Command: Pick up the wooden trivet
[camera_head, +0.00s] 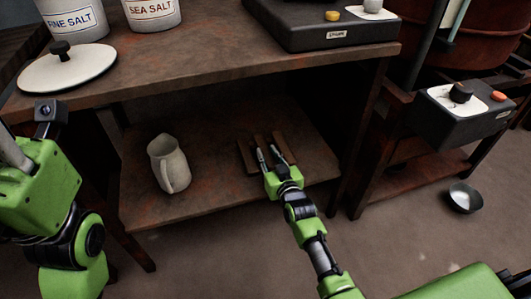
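The wooden trivet (284,148), made of dark brown slats, lies on the lower shelf of the wooden bench, right of a pitcher. My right gripper (268,154) reaches in from the front and is over the trivet. Its two fingers are a little apart, either side of the middle slat, and hide part of the trivet. I cannot tell whether they press on the wood. My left arm shows at the left edge, but its fingers are not in view.
A pale pitcher (169,163) stands left of the trivet on the lower shelf (215,190). The bench top (215,65) overhangs it, with a leg on the right. A control box (465,112) and a metal bowl (464,198) are further right.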

